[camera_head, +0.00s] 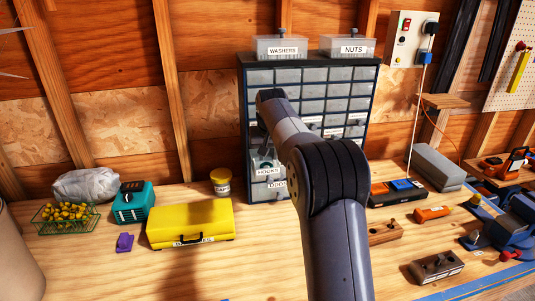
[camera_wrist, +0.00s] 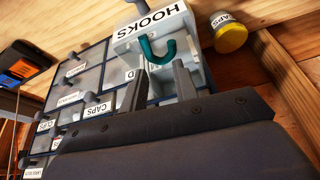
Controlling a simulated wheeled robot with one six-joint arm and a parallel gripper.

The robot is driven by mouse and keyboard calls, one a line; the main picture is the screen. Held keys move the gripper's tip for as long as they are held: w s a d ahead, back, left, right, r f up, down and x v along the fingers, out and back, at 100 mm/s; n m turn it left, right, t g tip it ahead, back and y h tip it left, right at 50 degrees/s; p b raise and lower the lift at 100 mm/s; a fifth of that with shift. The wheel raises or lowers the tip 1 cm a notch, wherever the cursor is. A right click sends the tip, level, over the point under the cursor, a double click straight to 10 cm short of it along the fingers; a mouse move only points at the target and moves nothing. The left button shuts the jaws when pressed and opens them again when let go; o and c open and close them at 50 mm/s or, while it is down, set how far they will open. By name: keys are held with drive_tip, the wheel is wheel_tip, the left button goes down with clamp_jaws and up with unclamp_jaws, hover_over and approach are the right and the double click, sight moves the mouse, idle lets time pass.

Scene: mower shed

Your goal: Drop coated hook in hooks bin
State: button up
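The coated hook (camera_wrist: 146,48) is teal and J-shaped. In the wrist view it shows at the mouth of the pulled-out hooks bin (camera_wrist: 125,38), a pale drawer with a HOOKS label. I cannot tell whether it rests on the bin's bottom or is just above it. My gripper (camera_wrist: 160,69) is open, its two grey fingers apart with the hook beyond their tips and nothing clearly between them. In the head view the hooks bin (camera_head: 267,170) sticks out low on the cabinet's left side; my arm hides most of my gripper there.
The drawer cabinet (camera_head: 243,100) carries clear WASHERS (camera_head: 281,47) and NUTS (camera_head: 347,46) boxes. A yellow-lidded tub (camera_head: 220,181) and yellow case (camera_head: 190,224) stand left of it. A black-and-orange device (camera_head: 398,193) and wooden block (camera_head: 385,234) lie right.

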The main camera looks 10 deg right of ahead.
drive_tip(key=b+v, duration=0.1)
drive_tip(key=v, duration=0.9)
drive_tip(key=shift+r, duration=0.4)
drive_tip(key=shift+s+f, duration=0.1)
drive_tip(key=x, duration=0.5)
drive_tip(key=p+x, duration=0.1)
drive_tip(key=x, duration=0.4)
drive_tip(key=shift+d+f, duration=0.25)
drive_tip(key=shift+f, duration=0.1)
drive_tip(key=shift+r+p, duration=0.5)
drive_tip(key=shift+r, duration=0.65)
drive_tip(key=shift+s, duration=0.4)
